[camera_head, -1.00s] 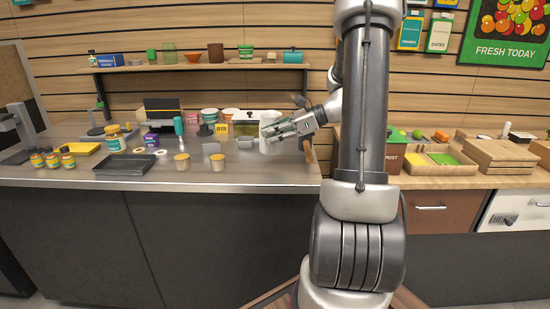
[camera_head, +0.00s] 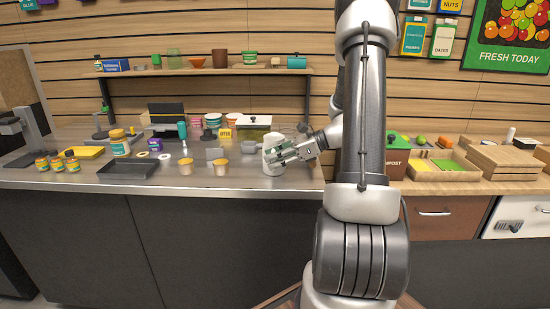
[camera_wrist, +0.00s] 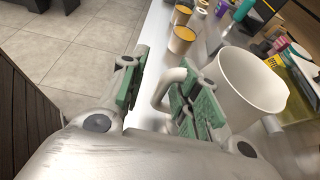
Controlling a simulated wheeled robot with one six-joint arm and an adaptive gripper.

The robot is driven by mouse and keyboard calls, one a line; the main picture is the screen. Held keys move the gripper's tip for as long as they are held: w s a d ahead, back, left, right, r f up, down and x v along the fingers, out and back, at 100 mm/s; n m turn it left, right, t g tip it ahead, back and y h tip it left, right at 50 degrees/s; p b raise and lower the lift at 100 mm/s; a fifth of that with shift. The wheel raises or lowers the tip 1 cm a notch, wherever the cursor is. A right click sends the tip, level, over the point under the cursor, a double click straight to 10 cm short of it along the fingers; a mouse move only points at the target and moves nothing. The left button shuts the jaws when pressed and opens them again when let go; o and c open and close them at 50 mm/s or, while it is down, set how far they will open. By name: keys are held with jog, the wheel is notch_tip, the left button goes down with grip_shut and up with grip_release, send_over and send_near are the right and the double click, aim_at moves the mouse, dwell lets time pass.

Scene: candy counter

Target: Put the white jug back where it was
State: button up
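The white jug (camera_head: 272,158) stands upright near the front right of the metal counter. It also shows in the wrist view (camera_wrist: 250,88), open at the top, with its handle (camera_wrist: 160,96) turned toward my gripper. My gripper (camera_head: 284,152) is at the jug's right side in the head view. In the wrist view my gripper (camera_wrist: 163,85) has its green-padded fingers spread. The handle lies between them, with one finger at the handle's loop and a gap to the other finger. The head view partly hides the jug behind the fingers.
Two orange-topped cups (camera_head: 221,167) stand left of the jug. A grey tray (camera_head: 128,169) lies farther left. The counter's front strip (camera_head: 240,183) is clear.

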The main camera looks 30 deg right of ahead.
jog(key=shift+r, duration=0.2)
jog(key=v, duration=1.2)
jog(key=s+a+r+n+g+h, duration=0.25)
jog(key=s+a+n, duration=0.2)
jog(key=a, duration=0.25)
jog(key=s+a+r+n+g+h, duration=0.2)
jog(key=s+a+n+g, duration=0.15)
jog(key=a+n, duration=0.3)
jog(key=s+a+r+n+t+h, duration=0.1)
jog(key=s+n+h, duration=0.5)
jog(key=n, duration=0.8)
jog(key=s+r+t, duration=0.1)
jog(key=s+r, duration=0.1)
jog(key=s, duration=0.1)
jog(key=shift+s+a+r+t, duration=0.2)
jog(key=shift+a+r+t, duration=0.05)
jog(key=shift+a+t, duration=0.15)
